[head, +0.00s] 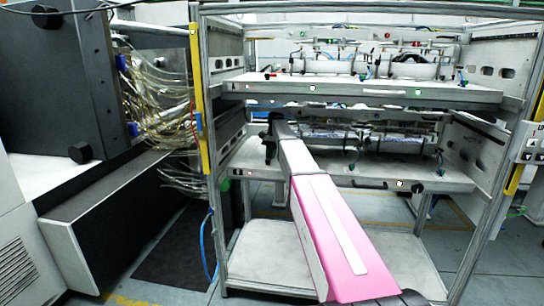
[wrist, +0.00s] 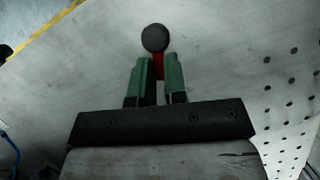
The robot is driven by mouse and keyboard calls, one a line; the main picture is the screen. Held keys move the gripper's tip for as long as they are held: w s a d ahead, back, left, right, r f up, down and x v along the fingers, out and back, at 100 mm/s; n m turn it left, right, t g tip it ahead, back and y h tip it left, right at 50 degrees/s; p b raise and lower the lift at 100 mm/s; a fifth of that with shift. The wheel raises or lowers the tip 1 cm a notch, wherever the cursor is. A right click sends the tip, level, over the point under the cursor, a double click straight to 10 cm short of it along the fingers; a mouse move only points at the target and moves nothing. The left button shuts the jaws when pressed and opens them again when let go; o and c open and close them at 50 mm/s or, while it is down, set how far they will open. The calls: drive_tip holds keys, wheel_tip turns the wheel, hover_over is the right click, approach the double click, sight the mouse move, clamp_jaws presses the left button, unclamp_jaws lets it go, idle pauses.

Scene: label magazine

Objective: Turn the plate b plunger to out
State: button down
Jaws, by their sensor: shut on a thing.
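In the wrist view a plunger with a round dark knob (wrist: 155,38) and a short red part (wrist: 158,66) stands out from a pale grey plate (wrist: 225,60). My gripper (wrist: 158,72) has its two green fingers closed around the red part, with the knob just beyond the fingertips. In the head view my gripper (head: 270,138) is a dark shape at the left end of the lower shelf plate (head: 330,172). My arm hides the plunger there. I cannot read a plate letter or an in/out mark.
An upper shelf plate (head: 370,92) with small coloured knobs lies above my gripper. Metal frame posts (head: 208,150) stand on both sides. A bundle of clear hoses (head: 165,100) hangs at the left. Bare space shows on the bottom shelf (head: 262,255).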

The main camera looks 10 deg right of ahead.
drive_tip(key=shift+a+f+n+h, duration=0.35)
drive_tip(key=shift+n+h, duration=0.05)
drive_tip(key=shift+n, duration=0.6)
drive_tip(key=c, duration=1.2)
unclamp_jaws()
drive_tip(key=shift+g, duration=0.3)
drive_tip(key=shift+o, duration=0.2)
drive_tip(key=shift+r, duration=0.1)
drive_tip(key=shift+w, duration=0.1)
